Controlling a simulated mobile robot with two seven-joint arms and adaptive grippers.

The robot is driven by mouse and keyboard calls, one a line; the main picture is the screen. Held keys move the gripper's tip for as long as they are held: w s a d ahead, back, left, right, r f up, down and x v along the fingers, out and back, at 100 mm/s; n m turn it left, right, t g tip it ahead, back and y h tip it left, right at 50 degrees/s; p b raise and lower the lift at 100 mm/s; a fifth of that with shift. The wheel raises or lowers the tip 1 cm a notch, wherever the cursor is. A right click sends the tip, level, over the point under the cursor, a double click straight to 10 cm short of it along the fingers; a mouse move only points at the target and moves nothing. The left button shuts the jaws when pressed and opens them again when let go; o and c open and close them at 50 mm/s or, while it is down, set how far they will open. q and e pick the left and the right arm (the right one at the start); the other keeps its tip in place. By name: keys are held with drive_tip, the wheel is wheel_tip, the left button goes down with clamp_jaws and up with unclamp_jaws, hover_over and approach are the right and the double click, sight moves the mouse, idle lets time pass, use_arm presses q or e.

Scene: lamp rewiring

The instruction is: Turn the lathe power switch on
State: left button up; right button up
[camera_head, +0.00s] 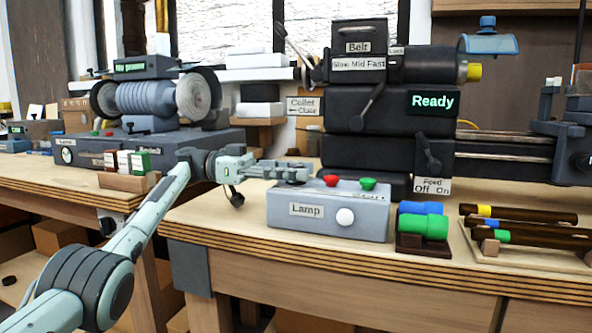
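The lathe (350,142) is a dark stack of housings with a green "Ready" display (432,101) and labels for belt, collet and feed. A feed lever (428,152) sits above an "Off On" label. In front stands a grey control box (320,226) labelled "Lamp", with a white knob (345,217), a red button (330,181) and a green button (368,184) on top. No label clearly names a power switch. My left gripper (300,172) is just above the box's left rear, left of the red button, seen side-on; its finger gap cannot be judged. My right gripper is out of view.
A bench grinder (155,98) is on the left bench. The wooden bench edge (400,272) runs along the front.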

sight(296, 166)
use_arm(q)
drive_tip(key=shift+o, duration=0.6)
drive_tip(key=shift+r, duration=0.1)
wheel_tip(296, 166, up, 10)
